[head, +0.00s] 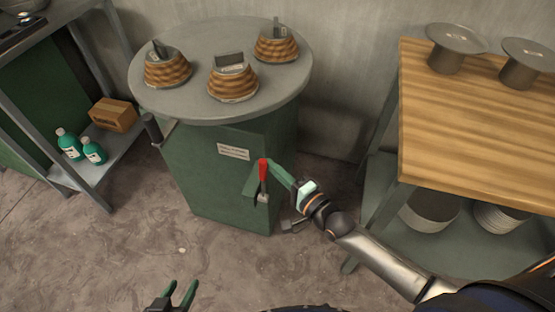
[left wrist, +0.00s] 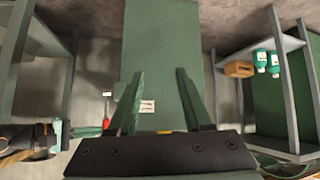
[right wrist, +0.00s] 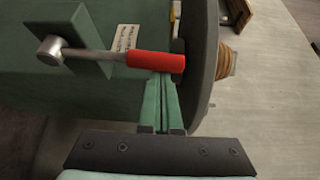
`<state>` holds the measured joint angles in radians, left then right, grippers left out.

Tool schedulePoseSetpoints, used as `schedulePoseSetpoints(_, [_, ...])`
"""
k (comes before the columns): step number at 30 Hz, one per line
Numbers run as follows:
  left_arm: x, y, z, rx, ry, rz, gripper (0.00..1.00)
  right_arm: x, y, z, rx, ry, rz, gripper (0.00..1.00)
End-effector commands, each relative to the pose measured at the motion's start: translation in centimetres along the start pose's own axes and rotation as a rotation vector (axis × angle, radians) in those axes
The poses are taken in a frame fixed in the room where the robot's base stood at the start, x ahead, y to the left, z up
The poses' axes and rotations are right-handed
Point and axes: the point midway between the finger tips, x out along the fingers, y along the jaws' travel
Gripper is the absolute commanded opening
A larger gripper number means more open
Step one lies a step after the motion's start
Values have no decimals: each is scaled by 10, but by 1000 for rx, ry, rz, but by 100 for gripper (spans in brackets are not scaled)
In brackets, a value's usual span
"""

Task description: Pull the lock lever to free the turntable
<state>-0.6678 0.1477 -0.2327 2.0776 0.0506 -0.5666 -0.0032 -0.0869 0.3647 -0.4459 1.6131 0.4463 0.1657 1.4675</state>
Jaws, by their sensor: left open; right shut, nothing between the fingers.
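The lock lever's red handle (head: 264,170) stands upright on a metal rod at the front of the green cabinet (head: 195,180). The round grey turntable (head: 285,88) is on top. My right gripper (head: 272,164) is shut and empty, its fingertips right at the red handle. In the right wrist view the shut fingertips (right wrist: 161,78) meet the edge of the red grip (right wrist: 156,62); I cannot tell whether they press on it. The rod's round pivot (right wrist: 50,50) shows at the left. My left gripper (head: 181,287) is open and empty, low in front of the cabinet.
Three ribbed brown bowls (head: 232,88) sit on the turntable. A dark handle (head: 152,127) sticks out at its left edge. A wooden-topped table (head: 470,130) with metal stands is at the right. A shelf (head: 120,160) with bottles and a box is at the left. The floor in front is clear.

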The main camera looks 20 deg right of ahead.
Motion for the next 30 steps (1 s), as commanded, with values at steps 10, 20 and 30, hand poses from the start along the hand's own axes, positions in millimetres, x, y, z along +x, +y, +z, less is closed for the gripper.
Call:
schedulePoseSetpoints(10, [-4, -13, -70, 81, 281, -34, 50, -20, 7, 33, -260, -2, -163, 0])
schedulePoseSetpoints(20, [-51, -12, -171, 208, 708, -59, 50, -33, 14, 53, -433, -2, -272, 0])
schedulePoseSetpoints(30, [-94, -2, -216, 285, 949, -62, 50, -39, 17, 62, -521, -2, -327, 0])
